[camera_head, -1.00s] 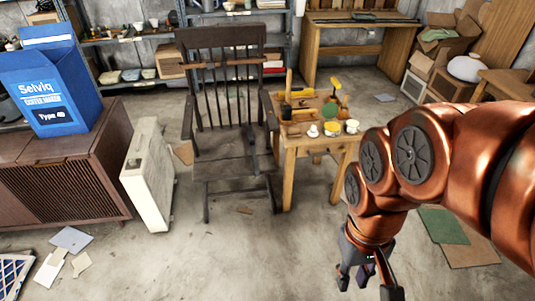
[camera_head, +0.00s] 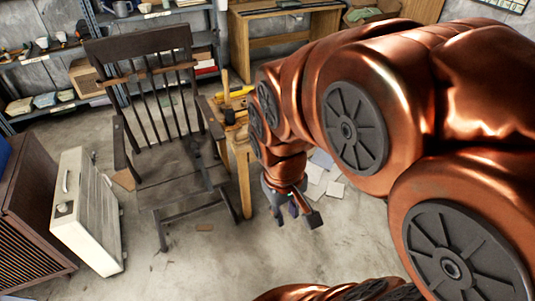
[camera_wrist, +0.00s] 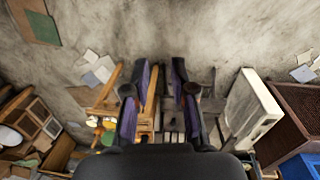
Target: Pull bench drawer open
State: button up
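The small wooden bench (camera_head: 243,170) stands right of the rocking chair, with yellow tools on its top. My arm covers most of it in the head view, so its drawer front is hidden there. My gripper (camera_head: 292,211) hangs in front of the bench, low and to its right, apart from it. In the wrist view my gripper (camera_wrist: 161,72) has its two fingers spread with nothing between them. The bench (camera_wrist: 107,86) shows behind and beside the left finger. I cannot make out the drawer or its handle there.
A dark rocking chair (camera_head: 178,188) stands close beside the bench. A pale upright case (camera_head: 85,222) and a brown cabinet (camera_head: 32,215) are at the left. A wooden desk (camera_head: 270,48) and shelves are behind. Papers (camera_head: 324,180) lie on the floor. Floor in front is clear.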

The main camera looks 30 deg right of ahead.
jog(key=w+d+f+n+t+h+b, duration=0.2)
jog(key=w+d+f+b, duration=0.3)
jog(key=w+d, duration=0.5)
jog(key=w+d+f+n+t+h+b, duration=0.25)
jog(key=w+d+f+b, duration=0.35)
jog(key=w+d, duration=0.35)
jog(key=w+d+f+n+t+h+b, duration=0.1)
jog(key=w+d+f+t+h+b, duration=0.3)
jog(key=w+d, duration=0.6)
jog(key=w+f+n+t+y+b, duration=0.4)
jog(key=w+f+n+b, duration=0.3)
jog(key=f, duration=0.7)
jog(key=w+f+n+t+y+b, duration=0.4)
jog(key=w+f+b, duration=0.45)
jog(key=f, duration=0.45)
jog(key=shift+n+g, duration=0.35)
jog(key=shift+g, duration=0.1)
jog(key=shift+a+b+x, duration=0.2)
jog(key=shift+b+x, duration=0.1)
jog(key=shift+x, duration=1.75)
jog(key=shift+a+b+x, duration=0.2)
jog(key=shift+b+x, duration=0.05)
jog(key=shift+x, duration=1.8)
grip_shut()
jog(key=shift+f, duration=0.1)
